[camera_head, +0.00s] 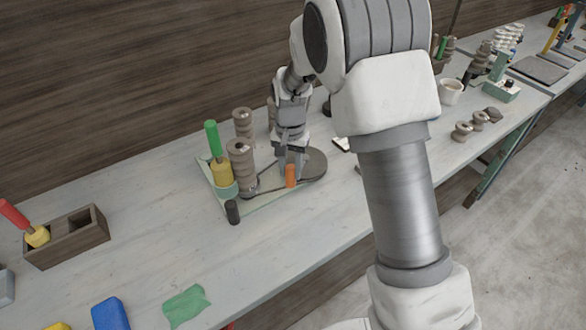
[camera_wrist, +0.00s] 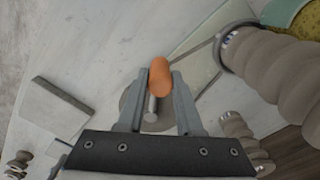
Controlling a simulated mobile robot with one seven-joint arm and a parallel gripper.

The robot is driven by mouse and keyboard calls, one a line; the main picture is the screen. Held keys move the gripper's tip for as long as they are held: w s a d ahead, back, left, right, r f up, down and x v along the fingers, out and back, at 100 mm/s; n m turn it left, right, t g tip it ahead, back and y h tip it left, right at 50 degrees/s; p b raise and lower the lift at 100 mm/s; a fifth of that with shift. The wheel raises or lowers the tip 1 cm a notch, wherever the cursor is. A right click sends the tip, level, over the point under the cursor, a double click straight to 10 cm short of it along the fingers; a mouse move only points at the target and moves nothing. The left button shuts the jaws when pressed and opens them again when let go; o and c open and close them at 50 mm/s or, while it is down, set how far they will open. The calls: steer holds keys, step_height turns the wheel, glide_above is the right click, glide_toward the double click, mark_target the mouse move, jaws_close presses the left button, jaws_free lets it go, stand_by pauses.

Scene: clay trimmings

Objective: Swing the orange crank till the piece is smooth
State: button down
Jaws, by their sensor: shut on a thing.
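The orange crank handle (camera_head: 290,176) stands upright at the front of a round grey disc (camera_head: 314,163) on a pale green base plate (camera_head: 262,199). My gripper (camera_wrist: 159,84) is shut on the orange handle, with one finger on each side of it in the wrist view. The handle's orange end (camera_wrist: 160,72) shows between the fingertips. A grey-brown ridged clay piece (camera_head: 241,165) stands on the plate to the left of my gripper, and its ridges look rough. It shows large at the right of the wrist view (camera_wrist: 275,68). My gripper partly hides the disc.
A green-handled tool with a yellow lower part (camera_head: 220,170) stands at the plate's left, and a black knob (camera_head: 232,211) at its front corner. A wooden box (camera_head: 66,238), green cloth (camera_head: 186,306) and blue block (camera_head: 110,314) lie left. The bench front is mostly clear.

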steer(key=shift+a, duration=0.1)
steer(key=c, duration=0.6)
jaws_free()
step_height(320, 180, up, 18)
steer(key=shift+f+p, duration=0.25)
steer(key=shift+p, duration=0.1)
